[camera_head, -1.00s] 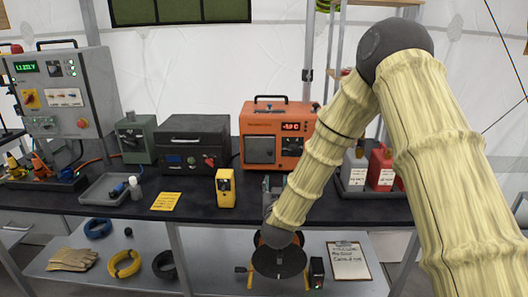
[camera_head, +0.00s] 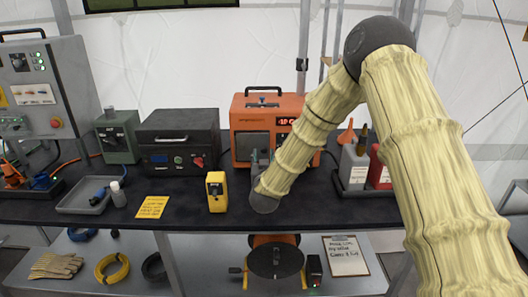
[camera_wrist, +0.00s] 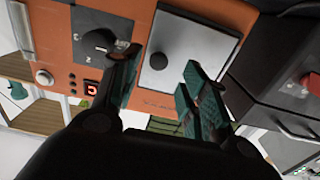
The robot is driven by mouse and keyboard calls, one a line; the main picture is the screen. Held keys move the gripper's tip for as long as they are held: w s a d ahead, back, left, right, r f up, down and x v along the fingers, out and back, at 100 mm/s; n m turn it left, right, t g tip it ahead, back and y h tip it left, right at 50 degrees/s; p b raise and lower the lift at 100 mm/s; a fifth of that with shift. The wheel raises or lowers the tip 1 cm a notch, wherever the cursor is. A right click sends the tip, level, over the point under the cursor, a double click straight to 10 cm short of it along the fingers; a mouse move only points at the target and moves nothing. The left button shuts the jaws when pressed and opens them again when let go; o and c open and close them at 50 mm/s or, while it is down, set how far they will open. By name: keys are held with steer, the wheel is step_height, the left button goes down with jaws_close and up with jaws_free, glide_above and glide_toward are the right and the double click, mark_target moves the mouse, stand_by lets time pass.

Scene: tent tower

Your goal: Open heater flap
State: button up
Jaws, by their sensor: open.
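The orange heater (camera_head: 268,106) stands at the back of the dark bench, with a handle on top and a red lit display. Its grey flap (camera_head: 251,147) is on the left of its front and looks shut. In the wrist view the flap (camera_wrist: 190,48) is a pale square plate with a dark round knob, on the orange front (camera_wrist: 120,15). My gripper (camera_wrist: 160,85) is open and empty, its green-padded fingers pointing at the heater's front. One finger lies near the dial, the other near the flap's edge. In the head view my arm hides the heater's right side and much of the gripper.
A dark grey box (camera_head: 180,136) stands left of the heater, and a yellow device (camera_head: 216,190) in front. A tray with bottles (camera_head: 353,168) is to the right. A reel (camera_head: 274,258) sits on the lower shelf. The bench front is mostly clear.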

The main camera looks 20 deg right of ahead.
mark_target(264, 151)
steer(key=shift+x, duration=1.95)
steer(key=shift+d, duration=0.1)
jaws_close()
